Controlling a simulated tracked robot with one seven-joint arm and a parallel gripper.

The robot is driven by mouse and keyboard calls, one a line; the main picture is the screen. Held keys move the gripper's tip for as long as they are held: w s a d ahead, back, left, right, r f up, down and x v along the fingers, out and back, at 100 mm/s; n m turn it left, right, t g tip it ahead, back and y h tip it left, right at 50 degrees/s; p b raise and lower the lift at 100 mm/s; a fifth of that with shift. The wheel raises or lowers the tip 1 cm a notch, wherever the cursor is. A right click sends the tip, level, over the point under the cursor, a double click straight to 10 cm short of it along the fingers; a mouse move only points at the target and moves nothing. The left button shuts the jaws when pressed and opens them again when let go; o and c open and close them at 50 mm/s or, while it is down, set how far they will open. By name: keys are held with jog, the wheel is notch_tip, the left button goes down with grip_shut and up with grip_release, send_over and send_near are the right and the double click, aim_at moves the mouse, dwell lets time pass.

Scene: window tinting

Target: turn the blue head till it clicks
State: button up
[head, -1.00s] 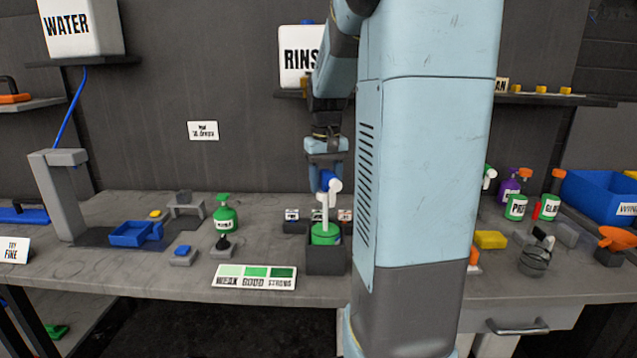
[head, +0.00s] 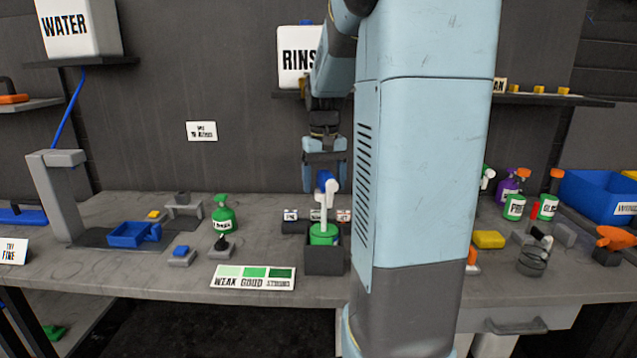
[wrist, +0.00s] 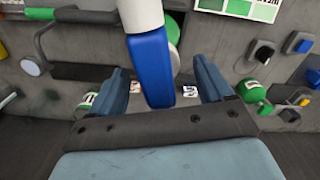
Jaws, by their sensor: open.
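The blue head (head: 325,178) tops a white stem over a green bottle (head: 323,235), which sits in a dark box holder (head: 325,262) near the bench's front edge. My gripper (head: 324,172) is above it, pointing down, fingers apart. In the wrist view the blue head (wrist: 151,68) lies between the two fingers of my gripper (wrist: 158,84), with a visible gap on each side. A white round part shows beside the head. Whether a finger touches it further down cannot be told.
A green spray bottle (head: 222,215) and a strength card (head: 253,277) stand left of the holder. Several small labelled items lie behind it. Purple and green spray bottles and a blue bin (head: 600,195) are at right. My own column hides part of the bench.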

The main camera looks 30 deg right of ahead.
notch_tip(320, 180, up, 14)
jog(key=shift+f, duration=0.25)
jog(key=shift+a, duration=0.1)
